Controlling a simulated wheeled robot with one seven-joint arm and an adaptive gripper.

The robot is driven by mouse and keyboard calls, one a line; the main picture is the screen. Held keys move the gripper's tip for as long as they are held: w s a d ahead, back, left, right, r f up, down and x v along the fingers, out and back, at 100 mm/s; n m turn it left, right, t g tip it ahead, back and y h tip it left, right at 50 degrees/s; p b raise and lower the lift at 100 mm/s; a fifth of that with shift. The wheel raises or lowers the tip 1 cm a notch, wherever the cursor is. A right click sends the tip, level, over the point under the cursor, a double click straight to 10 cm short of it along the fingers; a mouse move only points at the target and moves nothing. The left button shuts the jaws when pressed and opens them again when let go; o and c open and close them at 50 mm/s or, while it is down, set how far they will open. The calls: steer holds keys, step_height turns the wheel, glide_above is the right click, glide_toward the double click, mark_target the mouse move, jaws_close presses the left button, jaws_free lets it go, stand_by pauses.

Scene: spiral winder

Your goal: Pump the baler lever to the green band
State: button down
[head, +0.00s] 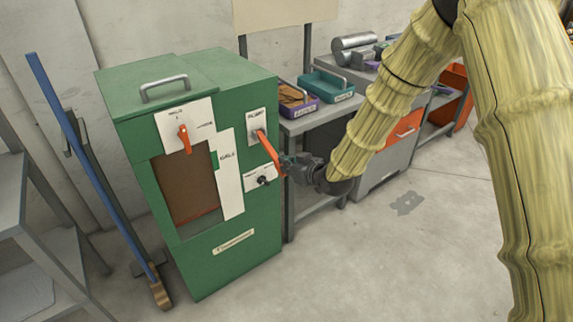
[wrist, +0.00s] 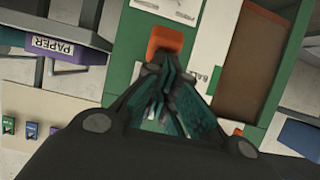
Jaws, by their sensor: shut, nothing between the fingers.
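The green baler (head: 215,262) stands at the left of the head view. Its orange pump lever (head: 268,148) comes out of a white plate on the right face and slopes down toward my gripper. My gripper (head: 287,168) is at the lever's lower end, shut with nothing held. Whether it touches the lever is not clear. In the wrist view the lever's orange end (wrist: 166,40) lies just beyond the shut fingertips (wrist: 170,62). A white gauge strip (head: 231,188) with a small green patch runs down the front; no pointer reading is legible.
A second orange handle (head: 185,138) sits on the baler's upper front. A black knob (head: 263,181) is below the lever. A bench with a purple tray (head: 300,111) and a teal tray (head: 327,93) stands behind right. A blue-handled broom (head: 88,160) leans at left. Floor in front is clear.

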steer(key=r+p+v, duration=0.1)
steer(key=p+v, duration=0.1)
steer(key=v, duration=1.1)
steer(key=shift+w+a+r, duration=0.2)
steer(key=shift+w+r, duration=0.15)
stand_by(0.8)
step_height(320, 180, up, 11)
steer(key=w+a+p, duration=0.1)
steer(key=w+p, duration=0.1)
steer(key=p, duration=0.9)
steer(key=shift+a+f+p, duration=0.25)
steer(key=shift+a+p, duration=0.05)
steer(key=shift+p, duration=0.05)
steer(key=shift+w, duration=0.15)
steer(key=w+a+f+p, duration=0.3)
steer(key=w+a+f, duration=0.2)
steer(key=w+f, duration=0.1)
steer(key=shift+w+a+f, duration=0.2)
steer(key=shift+w+f, duration=0.2)
steer(key=shift+f, duration=0.5)
